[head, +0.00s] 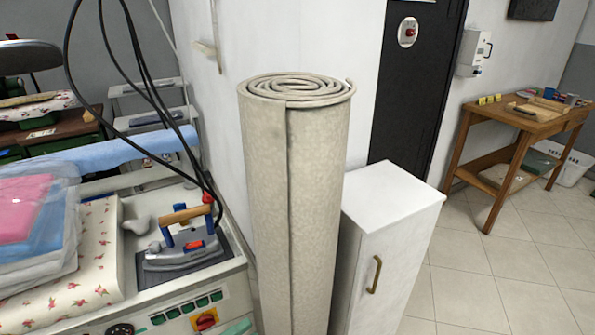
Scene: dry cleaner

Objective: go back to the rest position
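Neither of my grippers shows in the head view, so their state and what they may hold are hidden. No rest position is marked in view. A tall rolled beige carpet (297,200) stands upright in the middle, close in front of me. To its left is an ironing station (180,285) with a steam iron (182,243) on its dark pad.
A white cabinet (393,205) stands right of the roll. A wooden table (524,118) and a white basket (571,165) are at the far right. Bagged folded clothes (35,225) lie at the left. The tiled floor (500,270) at right is clear.

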